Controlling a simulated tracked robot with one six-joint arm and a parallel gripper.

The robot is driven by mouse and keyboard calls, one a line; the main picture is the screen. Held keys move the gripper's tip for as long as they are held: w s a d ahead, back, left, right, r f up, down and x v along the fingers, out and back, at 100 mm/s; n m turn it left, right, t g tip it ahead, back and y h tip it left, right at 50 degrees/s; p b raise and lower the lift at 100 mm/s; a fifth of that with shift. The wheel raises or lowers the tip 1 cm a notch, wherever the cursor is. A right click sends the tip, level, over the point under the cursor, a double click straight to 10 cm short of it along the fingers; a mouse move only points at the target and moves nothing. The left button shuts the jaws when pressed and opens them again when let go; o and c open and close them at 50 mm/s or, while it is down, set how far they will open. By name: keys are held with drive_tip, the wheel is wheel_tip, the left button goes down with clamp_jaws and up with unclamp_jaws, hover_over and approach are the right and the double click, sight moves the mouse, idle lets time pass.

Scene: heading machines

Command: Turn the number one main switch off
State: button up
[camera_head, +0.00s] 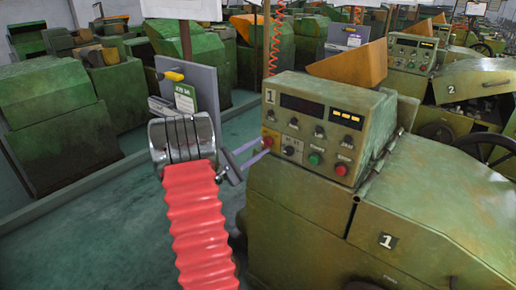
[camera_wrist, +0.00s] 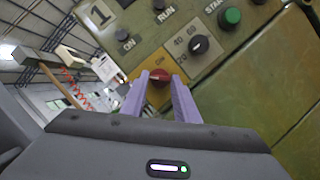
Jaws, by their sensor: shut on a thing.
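The number one machine's main switch (camera_wrist: 160,75) is a red knob on a yellow plate, low on the left side of the control panel. In the head view the same red switch (camera_head: 268,141) shows at the panel's left edge. My gripper (camera_wrist: 160,83) has two purple fingers, one on each side of the red knob, shut on it. In the head view my gripper (camera_head: 263,148) reaches the switch from the left. The fingers partly cover the knob, and its exact turn is hard to read.
The number one panel (camera_head: 318,112) also carries black knobs, a green button (camera_head: 314,159) and a red button (camera_head: 341,169). Its yellow lights (camera_head: 347,114) look lit. A second machine (camera_head: 470,85) stands behind at right. A grey stand with a green card (camera_head: 185,97) is left.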

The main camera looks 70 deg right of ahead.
drive_tip(key=shift+o, duration=0.2)
drive_tip(key=shift+s+f+n+t+h, duration=0.1)
drive_tip(key=shift+f+n+t+h, duration=0.25)
drive_tip(key=shift+n, duration=0.25)
drive_tip(key=o, duration=1)
drive_tip(key=shift+r, duration=0.15)
drive_tip(key=shift+o, duration=0.2)
drive_tip(key=shift+a, duration=0.1)
drive_tip(key=v, duration=1.3)
drive_tip(key=shift+w+f, duration=0.25)
drive_tip(key=shift+w, duration=0.1)
drive_tip(key=shift+a, duration=0.15)
